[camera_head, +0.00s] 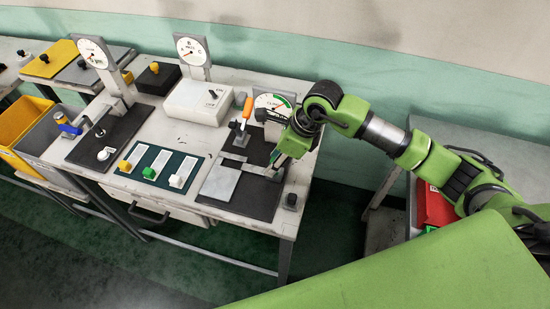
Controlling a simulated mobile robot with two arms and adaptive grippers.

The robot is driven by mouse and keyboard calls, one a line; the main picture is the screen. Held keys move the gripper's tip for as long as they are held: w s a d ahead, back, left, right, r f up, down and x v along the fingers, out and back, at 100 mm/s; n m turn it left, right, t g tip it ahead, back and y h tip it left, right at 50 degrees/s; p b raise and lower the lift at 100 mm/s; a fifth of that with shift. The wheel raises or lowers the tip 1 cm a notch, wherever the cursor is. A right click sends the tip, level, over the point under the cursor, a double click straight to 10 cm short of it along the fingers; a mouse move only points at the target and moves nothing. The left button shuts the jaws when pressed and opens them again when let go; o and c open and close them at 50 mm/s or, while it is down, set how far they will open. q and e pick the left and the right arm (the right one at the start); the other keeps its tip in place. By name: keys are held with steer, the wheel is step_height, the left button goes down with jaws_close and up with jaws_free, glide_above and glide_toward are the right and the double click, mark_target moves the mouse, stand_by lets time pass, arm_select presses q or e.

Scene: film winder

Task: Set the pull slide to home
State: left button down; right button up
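No label I can read marks the pull slide. A dark green board (163,156) carries three slides with pale tracks: a yellow knob (125,166), a green knob (149,173) and a white knob (176,181). All three knobs sit at the near ends of their tracks. My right gripper (273,169) points down at the right side of a dark mat, beside a flat grey metal piece (258,168). It is small, and I cannot tell whether it is open or touching that piece. My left gripper is not in view.
A light grey plate (220,182) lies on the dark mat (250,207). An orange-handled lever (247,108) and a round gauge (270,102) stand behind. A white box (198,101) is at the back. A black knob (291,201) is near the right front corner.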

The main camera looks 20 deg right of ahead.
jaws_close()
steer(key=b, duration=0.4)
glide_above(253, 169)
steer(key=shift+s+d+f, duration=0.15)
steer(key=shift+s+d, duration=0.1)
steer(key=shift+d, duration=0.1)
steer(key=shift+w+a, duration=0.2)
steer(key=shift+a, duration=0.1)
steer(key=shift+s+r, duration=0.1)
steer(key=shift+r, duration=0.15)
jaws_free()
steer(key=shift+a, duration=0.15)
